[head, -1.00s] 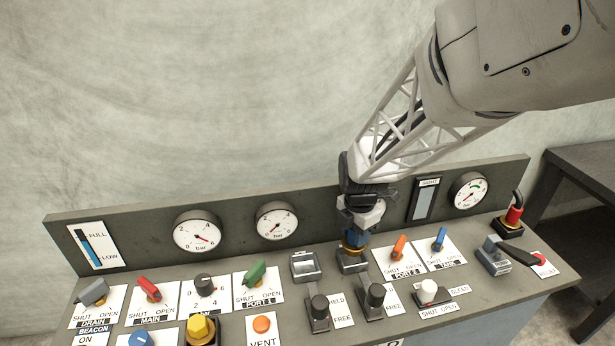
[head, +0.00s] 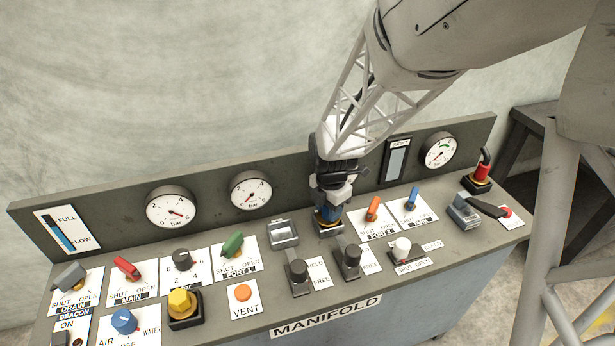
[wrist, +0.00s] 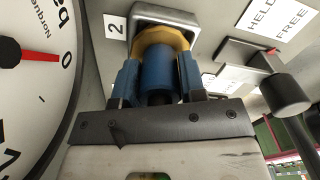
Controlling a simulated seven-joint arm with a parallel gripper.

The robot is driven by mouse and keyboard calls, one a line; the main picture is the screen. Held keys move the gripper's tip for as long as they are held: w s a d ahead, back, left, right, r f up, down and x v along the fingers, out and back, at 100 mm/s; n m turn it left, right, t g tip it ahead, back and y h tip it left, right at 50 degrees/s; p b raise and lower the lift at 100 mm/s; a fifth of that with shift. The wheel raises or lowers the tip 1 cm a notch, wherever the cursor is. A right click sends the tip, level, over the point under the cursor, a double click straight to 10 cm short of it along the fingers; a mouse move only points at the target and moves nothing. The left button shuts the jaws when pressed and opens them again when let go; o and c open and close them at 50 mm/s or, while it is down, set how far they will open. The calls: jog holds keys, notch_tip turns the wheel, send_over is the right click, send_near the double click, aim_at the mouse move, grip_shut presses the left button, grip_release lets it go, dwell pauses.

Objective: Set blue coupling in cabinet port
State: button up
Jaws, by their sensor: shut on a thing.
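The blue coupling (wrist: 158,72) is held between the two blue fingers of my gripper (wrist: 160,85), which is shut on it. Its yellow ring (wrist: 160,38) lies within the grey square frame of a port (wrist: 165,14) on the cabinet top, beside a label reading 2. How deep it sits is hidden. In the head view my gripper (head: 328,212) points down over that port (head: 328,229), and the coupling is a small blue and yellow patch there. A second square port (head: 283,233), to its left, is empty.
Levers with black knobs (head: 298,270) and (head: 351,256) stand just in front of the ports. An orange handle (head: 372,208) is close on the right. Gauges (head: 251,190) line the upright back panel behind my gripper.

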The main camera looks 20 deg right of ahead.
jog(key=o, duration=1.1)
jog(key=shift+o, duration=0.2)
jog(key=shift+r, duration=0.1)
notch_tip(320, 180, up, 12)
jog(key=shift+r, duration=0.2)
jog(key=s+a+r+m+t, duration=0.1)
jog(key=s+a+r+m, duration=0.2)
jog(key=s+m, duration=0.7)
jog(key=s+a+r+m+t, duration=0.1)
jog(key=s+a+r+m, duration=0.2)
jog(key=s+m, duration=0.6)
jog(key=shift+s+r+m+t, duration=0.35)
jog(key=shift+r+m, duration=0.5)
jog(key=shift+m, duration=0.95)
